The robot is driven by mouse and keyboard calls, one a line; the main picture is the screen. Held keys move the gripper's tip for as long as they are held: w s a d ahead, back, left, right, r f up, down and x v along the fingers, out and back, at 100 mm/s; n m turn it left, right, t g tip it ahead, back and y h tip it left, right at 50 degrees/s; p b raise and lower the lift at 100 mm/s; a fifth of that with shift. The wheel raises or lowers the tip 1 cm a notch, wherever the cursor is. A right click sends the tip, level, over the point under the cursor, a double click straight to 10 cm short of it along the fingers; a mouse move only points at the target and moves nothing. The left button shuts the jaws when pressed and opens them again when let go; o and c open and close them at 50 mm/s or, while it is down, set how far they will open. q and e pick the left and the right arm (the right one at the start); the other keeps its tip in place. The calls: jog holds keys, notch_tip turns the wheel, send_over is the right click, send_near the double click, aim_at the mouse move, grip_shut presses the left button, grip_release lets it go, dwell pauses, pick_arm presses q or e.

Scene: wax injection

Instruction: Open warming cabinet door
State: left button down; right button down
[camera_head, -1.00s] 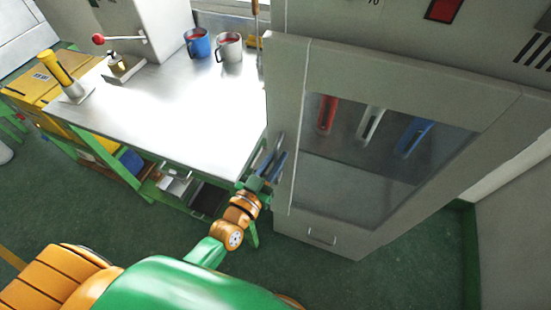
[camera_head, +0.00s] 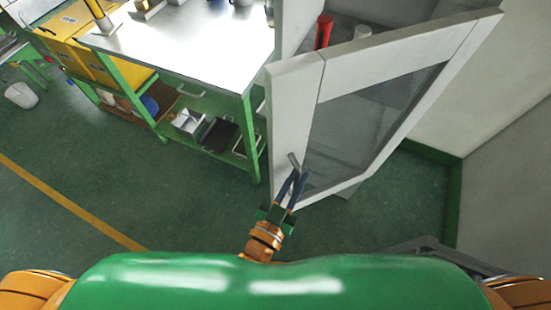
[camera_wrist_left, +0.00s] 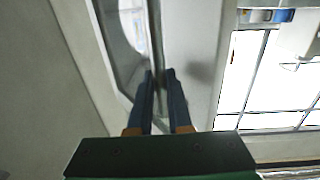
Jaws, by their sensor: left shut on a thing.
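The warming cabinet door (camera_head: 295,125) is a pale grey frame with a glass pane. In the head view it stands swung open, away from the cabinet body, with its hinge side to the right. My left gripper (camera_head: 293,178) is at the lower left edge of the door, shut on the door handle (camera_head: 294,161). In the left wrist view the two blue-grey fingers of my left gripper (camera_wrist_left: 160,85) are close together against the pale door (camera_wrist_left: 190,60). The fingers hide part of the handle. My right gripper is not in view.
A steel-topped table with green legs (camera_head: 195,45) stands left of the cabinet, with trays on its lower shelf. A red object (camera_head: 323,32) shows inside the cabinet behind the door. Green floor (camera_head: 170,205) in front is clear. A pale wall (camera_head: 490,130) is on the right.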

pick_arm(q)
jog(key=shift+s+d+r, duration=0.1)
jog(key=shift+s+d, duration=0.55)
jog(key=shift+s, duration=0.25)
jog(key=shift+s+d, duration=0.65)
jog(key=shift+s, duration=0.2)
jog(key=c, duration=0.8)
grip_release()
jog(key=shift+c, duration=0.2)
jog(key=b+v, duration=0.1)
jog(key=v, duration=0.6)
